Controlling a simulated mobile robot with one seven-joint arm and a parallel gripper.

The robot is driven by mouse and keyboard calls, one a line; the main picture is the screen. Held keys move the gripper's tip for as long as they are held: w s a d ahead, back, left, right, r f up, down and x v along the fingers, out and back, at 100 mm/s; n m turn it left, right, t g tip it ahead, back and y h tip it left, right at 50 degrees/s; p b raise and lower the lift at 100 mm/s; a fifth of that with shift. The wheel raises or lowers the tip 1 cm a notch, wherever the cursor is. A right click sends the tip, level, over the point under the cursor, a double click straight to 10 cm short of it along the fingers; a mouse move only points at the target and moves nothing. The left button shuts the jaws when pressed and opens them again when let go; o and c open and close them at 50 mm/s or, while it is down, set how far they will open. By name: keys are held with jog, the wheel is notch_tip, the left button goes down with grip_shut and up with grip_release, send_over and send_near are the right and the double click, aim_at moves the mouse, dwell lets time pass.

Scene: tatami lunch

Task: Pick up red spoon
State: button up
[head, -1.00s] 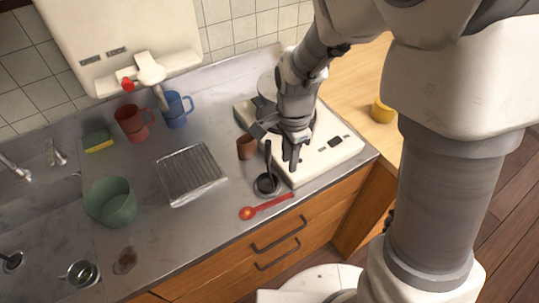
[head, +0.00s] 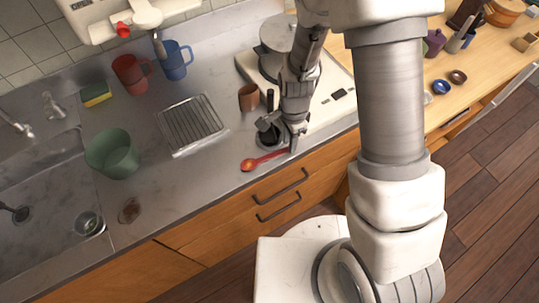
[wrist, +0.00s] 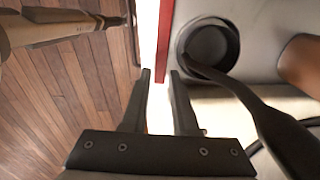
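The red spoon (head: 262,160) lies on the grey counter near its front edge, with its round bowl at the left and its handle reaching right. My gripper (head: 294,148) is low over the handle's right end. In the wrist view, the red handle (wrist: 165,40) runs in line between my two dark fingertips (wrist: 160,73). The fingers are apart, with a gap around the handle. I cannot tell whether either finger touches it. The handle's end is partly hidden by the gripper.
A brown cup (head: 248,97), wire rack (head: 190,122) and white stove (head: 335,98) are close by. A green container (head: 112,153) and sink lie left. The counter's front edge is very near.

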jog(key=shift+f, duration=0.8)
grip_shut()
